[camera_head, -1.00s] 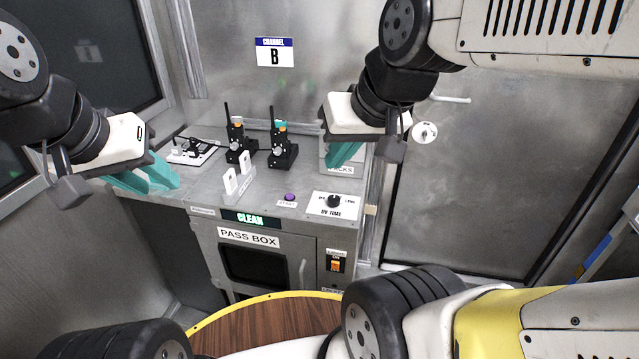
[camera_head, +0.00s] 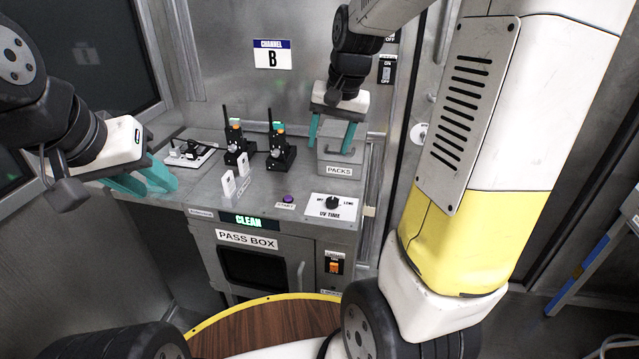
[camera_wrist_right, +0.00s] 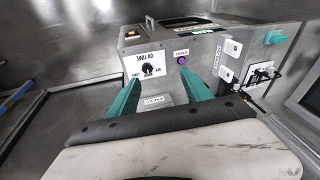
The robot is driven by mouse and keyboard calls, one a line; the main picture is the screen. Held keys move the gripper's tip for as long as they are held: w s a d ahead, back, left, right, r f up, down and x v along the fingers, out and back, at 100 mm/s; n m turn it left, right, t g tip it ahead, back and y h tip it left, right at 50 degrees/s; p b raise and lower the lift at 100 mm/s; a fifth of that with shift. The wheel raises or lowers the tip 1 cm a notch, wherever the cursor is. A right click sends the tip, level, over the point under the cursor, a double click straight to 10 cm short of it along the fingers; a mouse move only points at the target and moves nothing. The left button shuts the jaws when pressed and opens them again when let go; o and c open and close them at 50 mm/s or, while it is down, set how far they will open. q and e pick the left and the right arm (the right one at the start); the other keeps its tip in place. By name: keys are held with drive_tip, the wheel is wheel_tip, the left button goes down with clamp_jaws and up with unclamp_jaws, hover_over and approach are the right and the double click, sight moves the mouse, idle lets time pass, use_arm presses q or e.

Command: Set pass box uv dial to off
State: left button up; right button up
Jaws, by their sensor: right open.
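The UV time dial (camera_head: 332,202) is a black knob on a white plate marked OFF and LONG, on the front right of the pass box top. It also shows in the right wrist view (camera_wrist_right: 148,70). The pass box (camera_head: 300,243) has a lit CLEAN sign. My right gripper (camera_head: 331,148) is open and empty, pointing down above the PACKS bin, behind the dial and not touching it. In the wrist view its fingers (camera_wrist_right: 161,91) stand apart with the dial beyond them. My left gripper (camera_head: 146,184) is at the left, clear of the dial; its finger gap is hard to judge.
A purple button (camera_head: 288,198) sits left of the dial. Two black radio-like devices (camera_head: 279,152) and white upright pieces (camera_head: 236,183) stand further left. The PACKS bin (camera_head: 340,170) is behind the dial.

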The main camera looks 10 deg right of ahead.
drive_tip(key=w+d+f+m+g, duration=0.1)
drive_tip(key=w+d+f+m, duration=0.1)
drive_tip(key=w+f, duration=0.45)
drive_tip(key=m+g+h, duration=0.1)
drive_tip(key=g, duration=0.1)
hover_over(332, 199)
wheel_tip(332, 199, down, 12)
drive_tip(key=shift+s+r, duration=0.15)
wheel_tip(332, 199, down, 8)
clamp_jaws()
